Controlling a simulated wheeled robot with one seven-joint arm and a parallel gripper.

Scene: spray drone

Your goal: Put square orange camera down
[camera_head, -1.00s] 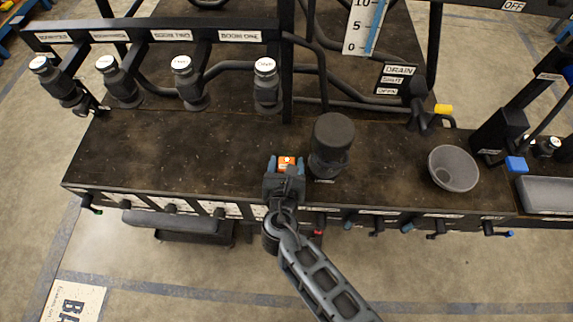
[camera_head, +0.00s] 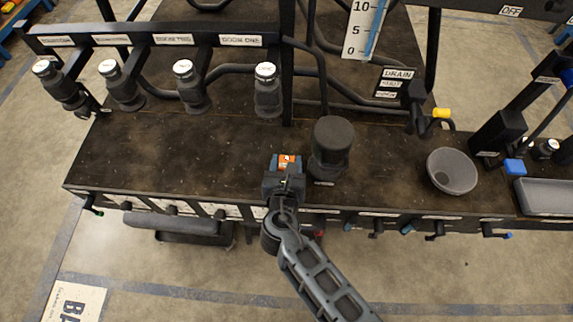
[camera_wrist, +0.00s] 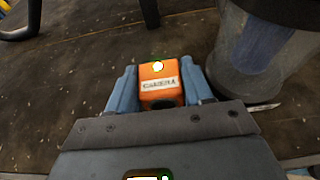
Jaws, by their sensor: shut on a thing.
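The square orange camera (camera_wrist: 158,98) is a small cube with a white label reading CAMERA and a bright round spot on top. It sits between the two blue fingers of my gripper (camera_wrist: 162,92) in the wrist view. In the head view the orange camera (camera_head: 287,161) is at my gripper's tip (camera_head: 287,166), over the front part of the dark bench top (camera_head: 190,150). My gripper is shut on it. The camera's underside is hidden, so I cannot tell whether it touches the bench.
A dark lidded canister (camera_head: 332,140) stands just right of my gripper; it looms at the upper right of the wrist view (camera_wrist: 255,55). A grey bowl (camera_head: 452,171) sits farther right. The bench left of my gripper is clear.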

